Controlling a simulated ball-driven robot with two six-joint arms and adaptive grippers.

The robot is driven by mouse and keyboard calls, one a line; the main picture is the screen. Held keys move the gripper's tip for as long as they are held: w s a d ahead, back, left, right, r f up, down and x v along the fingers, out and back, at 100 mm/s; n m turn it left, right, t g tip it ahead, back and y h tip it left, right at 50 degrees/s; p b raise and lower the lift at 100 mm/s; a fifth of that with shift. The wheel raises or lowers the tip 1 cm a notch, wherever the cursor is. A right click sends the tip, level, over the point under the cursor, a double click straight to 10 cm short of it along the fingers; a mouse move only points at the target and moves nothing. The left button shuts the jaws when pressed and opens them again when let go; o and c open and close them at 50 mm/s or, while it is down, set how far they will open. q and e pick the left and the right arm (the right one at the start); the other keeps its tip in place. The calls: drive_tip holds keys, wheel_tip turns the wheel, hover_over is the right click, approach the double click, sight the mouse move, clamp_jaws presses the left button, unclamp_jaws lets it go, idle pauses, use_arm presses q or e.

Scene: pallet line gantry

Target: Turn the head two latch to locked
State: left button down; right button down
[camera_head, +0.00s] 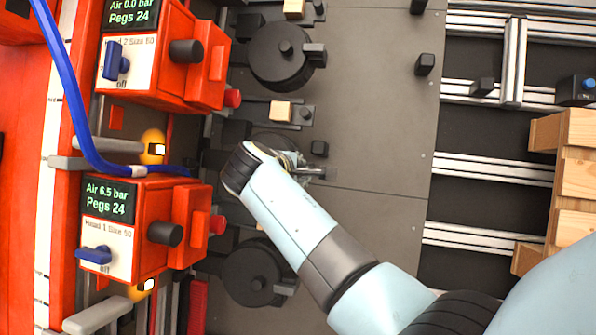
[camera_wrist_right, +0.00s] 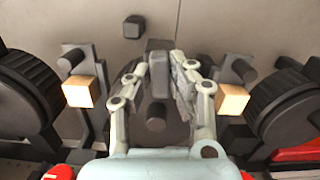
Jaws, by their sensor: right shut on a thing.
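My right gripper (camera_head: 300,166), also in the right wrist view (camera_wrist_right: 171,72), is shut on a grey block-shaped handle (camera_wrist_right: 160,78) at the middle of three round black discs (camera_wrist_right: 150,122). In the head view my arm covers most of this disc. No readable label marks the handle as the head two latch. The orange box marked Head 2 (camera_head: 150,97) reads Air 0.0 bar, Pegs 24. Its blue lever (camera_head: 115,60) stands upright above the word "off". My left gripper is not in view.
Similar black discs with side blocks lie above (camera_head: 280,55) and below (camera_head: 252,272). The Head 1 box (camera_head: 150,262) reads Air 6.5 bar; its blue lever (camera_head: 95,254) lies horizontal. A blue hose (camera_head: 75,90) reaches this box. Wooden slats (camera_head: 575,180) stand right. The grey plate (camera_head: 385,135) is mostly clear.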

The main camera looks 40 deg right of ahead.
drive_tip(key=shift+m, duration=0.5)
drive_tip(key=shift+f, duration=0.1)
drive_tip(key=c, duration=1.2)
unclamp_jaws()
wheel_tip(320, 180, up, 10)
